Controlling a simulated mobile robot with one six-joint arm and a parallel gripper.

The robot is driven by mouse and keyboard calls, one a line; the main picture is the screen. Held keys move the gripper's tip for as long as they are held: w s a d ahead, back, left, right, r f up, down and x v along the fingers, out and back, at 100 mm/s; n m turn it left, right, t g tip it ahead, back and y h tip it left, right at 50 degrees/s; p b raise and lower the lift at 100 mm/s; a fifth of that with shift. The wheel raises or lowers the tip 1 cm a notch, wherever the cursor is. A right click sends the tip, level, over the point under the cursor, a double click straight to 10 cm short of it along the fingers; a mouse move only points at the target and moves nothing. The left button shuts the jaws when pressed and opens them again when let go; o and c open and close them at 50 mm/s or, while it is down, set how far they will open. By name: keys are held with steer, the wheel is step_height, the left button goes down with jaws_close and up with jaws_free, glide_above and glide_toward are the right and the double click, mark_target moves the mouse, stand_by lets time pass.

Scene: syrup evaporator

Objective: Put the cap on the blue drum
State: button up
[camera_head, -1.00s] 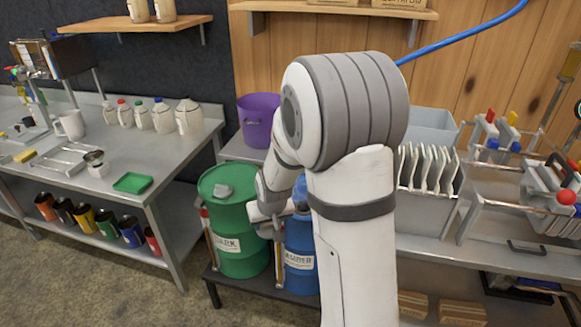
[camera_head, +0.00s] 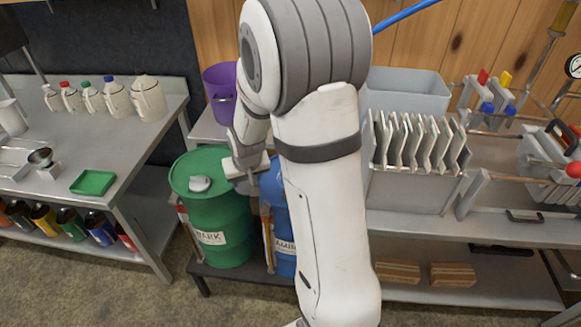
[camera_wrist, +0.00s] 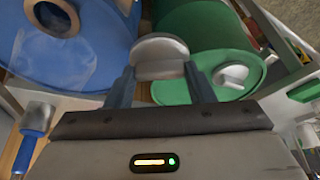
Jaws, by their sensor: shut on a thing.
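The blue drum (camera_head: 284,262) stands right of the green drum (camera_head: 222,228) and is largely hidden behind my arm in the head view.
The drums stand on a low dark platform. A purple bucket (camera_head: 222,92) is behind them. A grey rack of white plates (camera_head: 415,185) stands right of my arm. A steel table with a green tray (camera_head: 93,182) and several jugs is at left.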

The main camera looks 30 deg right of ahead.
steer(key=s+d+m+h+b, duration=0.1)
steer(key=s+d+m, duration=0.1)
steer(key=d, duration=0.4)
steer(key=s+d+f+m+h+b, duration=0.1)
steer(key=s+d+m, duration=0.1)
steer(key=d, duration=0.4)
steer(key=shift+s+f+m+g, duration=0.2)
steer(key=shift+s+m+g, duration=0.1)
steer(key=shift+m, duration=0.6)
steer(key=shift+s+a, duration=0.1)
steer(key=shift+f+b, duration=1.35)
steer(key=shift+b, duration=0.7)
stand_by(0.5)
steer(key=shift+f+b, duration=0.1)
steer(key=shift+b, duration=0.45)
steer(key=m+b, duration=0.2)
steer(key=b, duration=0.2)
steer(key=shift+g+h, duration=0.3)
steer(key=shift+h, duration=0.1)
steer(key=m+b, duration=0.2)
steer(key=b, duration=0.1)
steer(key=shift+h, duration=0.3)
